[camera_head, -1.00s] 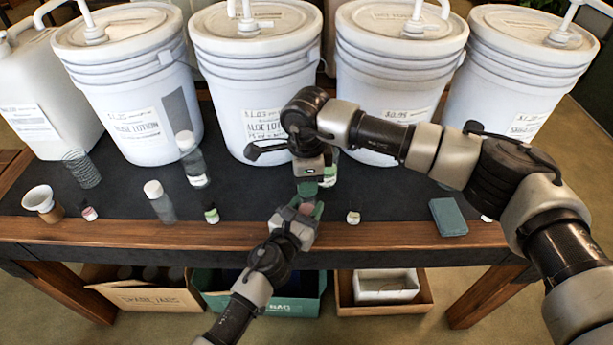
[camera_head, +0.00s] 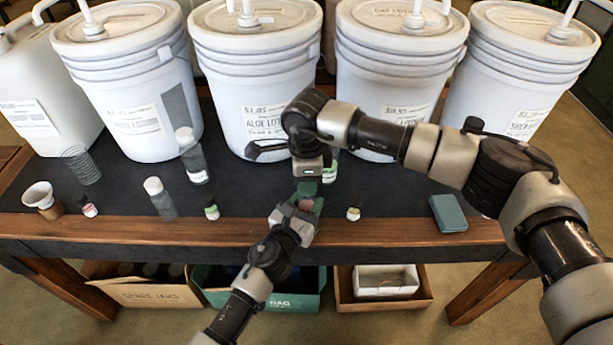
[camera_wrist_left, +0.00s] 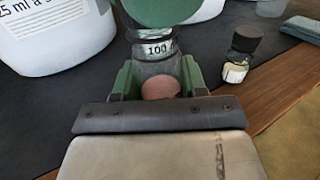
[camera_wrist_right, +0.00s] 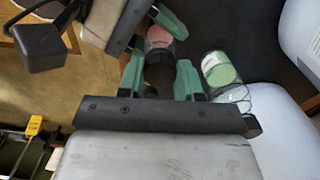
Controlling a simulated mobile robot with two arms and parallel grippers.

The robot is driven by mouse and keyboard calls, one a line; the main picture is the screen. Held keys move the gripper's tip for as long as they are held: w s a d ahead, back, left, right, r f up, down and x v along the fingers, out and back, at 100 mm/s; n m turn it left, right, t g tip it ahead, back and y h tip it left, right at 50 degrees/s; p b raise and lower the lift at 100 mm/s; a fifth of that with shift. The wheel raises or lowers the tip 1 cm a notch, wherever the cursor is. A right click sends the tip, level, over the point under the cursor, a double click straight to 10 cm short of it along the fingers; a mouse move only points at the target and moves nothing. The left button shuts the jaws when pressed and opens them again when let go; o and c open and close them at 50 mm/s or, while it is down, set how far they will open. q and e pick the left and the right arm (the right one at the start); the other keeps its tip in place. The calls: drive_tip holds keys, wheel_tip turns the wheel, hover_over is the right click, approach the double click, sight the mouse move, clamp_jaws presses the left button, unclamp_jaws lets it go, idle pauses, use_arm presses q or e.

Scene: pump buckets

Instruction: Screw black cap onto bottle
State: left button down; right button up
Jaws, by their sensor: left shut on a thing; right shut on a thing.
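A small clear bottle (camera_wrist_left: 158,48) with a "100" label and a pink part sits between the green fingers of my left gripper (camera_wrist_left: 160,85). The bottle's pink end also shows in the right wrist view (camera_wrist_right: 158,38). My left gripper is shut on it above the table's front edge, as the head view (camera_head: 306,206) shows. My right gripper (camera_wrist_right: 160,80) comes from above and is shut on the dark cap (camera_wrist_right: 158,82), close to the bottle. I cannot tell whether cap and bottle touch; the fingers hide the joint.
A small black-capped bottle (camera_head: 353,213) and a teal block (camera_head: 448,213) stand to the right on the dark table. Large white pump buckets (camera_head: 255,80) line the back.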

drive_tip(key=m, duration=0.5)
drive_tip(key=shift+m, duration=0.4)
drive_tip(key=m, duration=0.6)
drive_tip(key=shift+m, duration=0.3)
drive_tip(key=m, duration=1)
drive_tip(key=shift+d+m, duration=0.1)
drive_tip(key=shift+m, duration=0.2)
drive_tip(key=m, duration=0.8)
drive_tip(key=shift+m, duration=0.4)
drive_tip(key=m, duration=0.8)
drive_tip(key=shift+s+f, duration=0.1)
drive_tip(key=shift+m, duration=1)
drive_tip(key=o, duration=0.9)
